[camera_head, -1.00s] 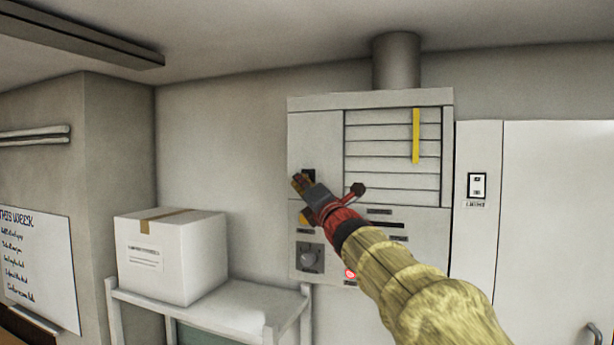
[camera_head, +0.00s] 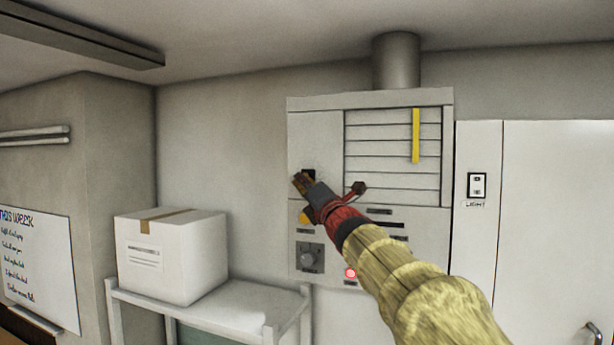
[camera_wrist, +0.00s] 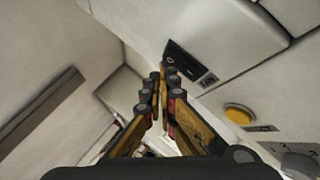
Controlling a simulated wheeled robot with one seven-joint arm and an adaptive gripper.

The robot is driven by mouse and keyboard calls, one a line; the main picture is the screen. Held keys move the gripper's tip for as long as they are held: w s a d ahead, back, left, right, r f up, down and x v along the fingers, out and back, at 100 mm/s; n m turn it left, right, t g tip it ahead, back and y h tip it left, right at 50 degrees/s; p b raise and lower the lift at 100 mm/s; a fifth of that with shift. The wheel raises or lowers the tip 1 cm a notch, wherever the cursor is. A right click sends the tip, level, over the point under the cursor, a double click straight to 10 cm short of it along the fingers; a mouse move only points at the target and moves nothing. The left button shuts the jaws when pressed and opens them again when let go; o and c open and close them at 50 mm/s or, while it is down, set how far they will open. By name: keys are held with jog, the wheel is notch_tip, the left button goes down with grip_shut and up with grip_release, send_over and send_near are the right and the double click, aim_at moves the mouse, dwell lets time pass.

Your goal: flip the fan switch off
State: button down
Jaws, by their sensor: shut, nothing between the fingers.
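The fan unit (camera_head: 315,130) is a pale wall cabinet with slats and a round duct on top. A black switch plate (camera_head: 309,173) sits on its left front, mostly covered by my gripper (camera_head: 299,182). In the wrist view the black switch plate (camera_wrist: 184,60) lies just beyond the fingertips, with a small label (camera_wrist: 208,80) beside it that is too blurred to read.
A separate switch labelled LIGHT (camera_head: 477,186) is on the right panel. A white box (camera_head: 172,255) stands on a shelf (camera_head: 225,306) at lower left.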

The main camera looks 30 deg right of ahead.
jog(key=shift+w+d, duration=0.25)
jog(key=shift+d, duration=0.05)
dwell(0.7)
jog(key=shift+s, duration=0.1)
jog(key=shift+s+a+b, duration=0.45)
jog(key=shift+a+b, duration=0.25)
jog(key=shift+f, duration=0.1)
jog(key=s+a+b, duration=0.3)
jog(key=a+b, duration=0.1)
jog(key=shift+f, duration=0.3)
jog(key=shift+d, duration=0.1)
dwell(0.4)
